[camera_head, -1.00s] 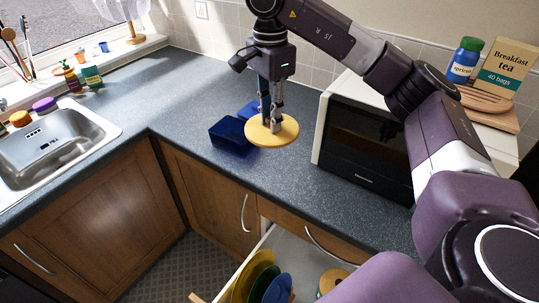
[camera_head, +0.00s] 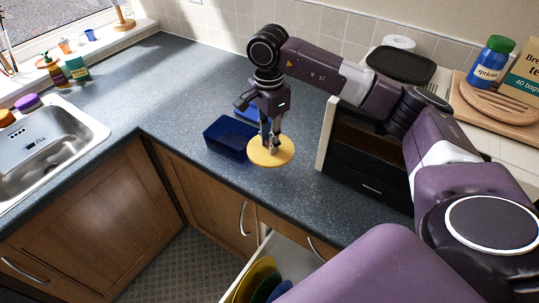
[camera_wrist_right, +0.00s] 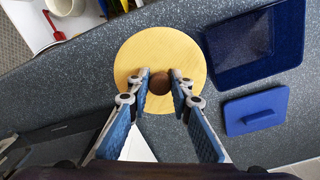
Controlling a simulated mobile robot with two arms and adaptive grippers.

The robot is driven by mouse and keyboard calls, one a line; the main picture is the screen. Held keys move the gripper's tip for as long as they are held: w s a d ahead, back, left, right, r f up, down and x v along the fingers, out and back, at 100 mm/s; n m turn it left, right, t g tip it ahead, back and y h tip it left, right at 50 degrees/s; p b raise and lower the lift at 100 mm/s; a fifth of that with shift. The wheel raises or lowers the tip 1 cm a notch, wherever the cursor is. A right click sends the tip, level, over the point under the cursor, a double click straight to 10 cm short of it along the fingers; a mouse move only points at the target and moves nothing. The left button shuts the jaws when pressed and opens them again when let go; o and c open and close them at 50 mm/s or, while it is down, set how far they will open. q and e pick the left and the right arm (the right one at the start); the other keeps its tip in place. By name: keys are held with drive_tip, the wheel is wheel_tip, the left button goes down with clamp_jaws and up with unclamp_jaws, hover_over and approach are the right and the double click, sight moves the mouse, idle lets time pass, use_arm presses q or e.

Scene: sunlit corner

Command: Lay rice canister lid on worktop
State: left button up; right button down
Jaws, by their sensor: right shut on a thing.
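The rice canister lid is a round, pale wooden disc (camera_head: 269,158) with a dark knob, which shows in the right wrist view (camera_wrist_right: 160,79). My right gripper (camera_head: 270,145) is shut on the knob from above. The lid is level and low over the worktop (camera_head: 183,105), near its front edge. I cannot tell whether it touches the surface. The fingertips (camera_wrist_right: 160,83) sit on either side of the knob in the wrist view. My left gripper is not in view.
A blue open box (camera_head: 228,140) stands just left of the lid, with a blue lid (camera_head: 248,113) behind it. A dark-fronted white appliance (camera_head: 370,160) is close on the right. An open drawer (camera_head: 262,262) with plates is below. The worktop toward the sink (camera_head: 55,145) is clear.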

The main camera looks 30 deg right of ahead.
drive_tip(key=f, duration=0.3)
drive_tip(key=shift+s+a, duration=0.2)
wheel_tip(320, 180, down, 4)
drive_tip(key=shift+w+d+f+p, duration=0.1)
drive_tip(key=shift+f+p, duration=0.05)
drive_tip(key=shift+p, duration=0.7)
drive_tip(key=c, duration=1.7)
unclamp_jaws()
drive_tip(key=shift+f, duration=0.1)
drive_tip(key=shift+c, duration=0.2)
